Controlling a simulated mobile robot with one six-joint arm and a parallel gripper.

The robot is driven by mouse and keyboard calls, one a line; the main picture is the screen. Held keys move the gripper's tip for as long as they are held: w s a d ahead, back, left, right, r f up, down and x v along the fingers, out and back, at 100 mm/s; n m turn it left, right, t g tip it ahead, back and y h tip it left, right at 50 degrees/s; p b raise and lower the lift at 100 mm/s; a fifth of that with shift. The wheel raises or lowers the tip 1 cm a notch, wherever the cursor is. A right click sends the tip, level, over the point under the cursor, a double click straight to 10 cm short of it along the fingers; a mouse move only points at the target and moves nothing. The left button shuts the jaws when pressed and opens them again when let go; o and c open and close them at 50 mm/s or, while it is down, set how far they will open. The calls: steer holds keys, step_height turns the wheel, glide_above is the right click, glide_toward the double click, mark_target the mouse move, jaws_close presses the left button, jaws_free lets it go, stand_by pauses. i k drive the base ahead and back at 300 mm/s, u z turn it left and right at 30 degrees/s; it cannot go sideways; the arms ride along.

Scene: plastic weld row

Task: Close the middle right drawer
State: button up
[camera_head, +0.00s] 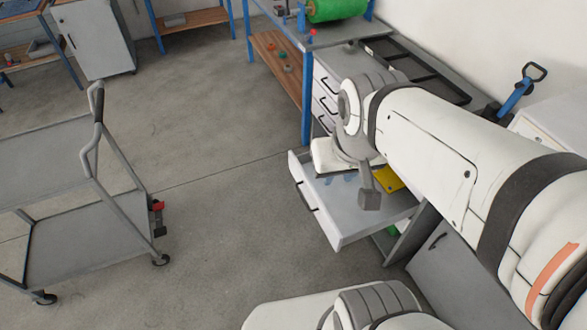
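A light grey drawer (372,222) stands pulled out from the bench at the centre right. Its front panel faces left and carries a dark bar handle (307,197). My white arm reaches in from the right. The dark grey end part of my gripper (369,198) hangs over the open drawer. Its fingers cannot be told apart, so I cannot tell whether it is open or shut. The arm hides the drawer's back part and much of the cabinet. A yellow item (387,178) and a bluish item (343,178) show at the drawer's inner end.
Shut drawers with dark handles (326,103) stand farther back under the bench, beside a blue leg (307,100). A grey cart (85,215) stands on the left. Open floor (215,190) lies between cart and drawer. A lower grey cabinet (445,255) stands at right.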

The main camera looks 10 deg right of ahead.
mark_target(335, 207)
steer(key=u, duration=0.05)
steer(key=k, duration=0.55)
steer(key=z, duration=0.2)
steer(key=i, duration=0.95)
steer(key=u, duration=0.75)
steer(key=k, duration=0.8)
steer(key=u, duration=0.3)
steer(key=i, duration=1)
steer(key=z, duration=0.05)
